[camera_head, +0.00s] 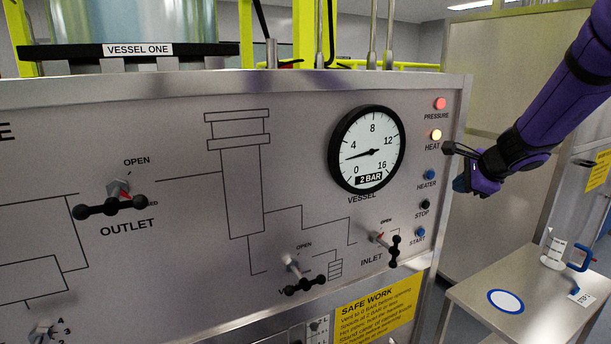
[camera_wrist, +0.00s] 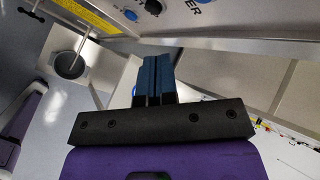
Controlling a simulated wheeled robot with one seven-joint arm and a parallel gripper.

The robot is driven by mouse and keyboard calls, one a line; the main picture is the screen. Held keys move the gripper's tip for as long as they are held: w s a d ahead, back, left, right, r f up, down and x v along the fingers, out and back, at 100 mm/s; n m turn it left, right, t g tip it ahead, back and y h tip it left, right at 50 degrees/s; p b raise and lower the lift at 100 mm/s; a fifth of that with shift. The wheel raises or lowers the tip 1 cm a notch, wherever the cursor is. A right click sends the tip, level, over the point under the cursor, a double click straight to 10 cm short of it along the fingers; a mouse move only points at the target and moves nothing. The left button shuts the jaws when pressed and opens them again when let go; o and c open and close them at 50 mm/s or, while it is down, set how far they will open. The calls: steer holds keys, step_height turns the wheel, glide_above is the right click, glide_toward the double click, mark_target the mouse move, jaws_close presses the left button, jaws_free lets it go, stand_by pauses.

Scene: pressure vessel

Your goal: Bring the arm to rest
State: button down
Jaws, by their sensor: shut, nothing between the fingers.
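My purple arm reaches in from the upper right of the head view. My gripper (camera_head: 461,184) is in front of the right side of the panel, near the HEATER button (camera_head: 430,174). In the wrist view my gripper (camera_wrist: 154,62) shows its blue fingers side by side, shut and empty. The fingers appear apart from the panel (camera_head: 180,230). The HEATER button (camera_wrist: 201,2) shows at the top of the wrist view.
The gauge (camera_head: 367,150) reads about 2 bar. The OUTLET (camera_head: 110,205), INLET (camera_head: 393,250) and another black valve handle (camera_head: 305,284) stick out of the panel. A small metal table (camera_head: 540,315) at the lower right holds a white jug (camera_head: 554,250) and a blue-ringed disc (camera_head: 506,301).

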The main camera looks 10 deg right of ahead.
steer(key=s+a+r+n+g+y, duration=0.1)
steer(key=s+a+r+n, duration=0.3)
steer(key=s+a+n, duration=0.25)
steer(key=s+a+r+n+g+y, duration=0.1)
steer(key=s+a+r+n, duration=0.35)
steer(key=s+a, duration=0.25)
steer(key=s+a+f+n+g+h, duration=0.1)
steer(key=s+a+n+h, duration=0.1)
steer(key=s+n, duration=0.8)
steer(key=s+h, duration=0.1)
steer(key=s, duration=0.7)
steer(key=shift+s+a+n+g+h, duration=0.15)
steer(key=shift+s+n+g+h, duration=0.15)
steer(key=shift+s, duration=0.05)
steer(key=shift+f, duration=0.1)
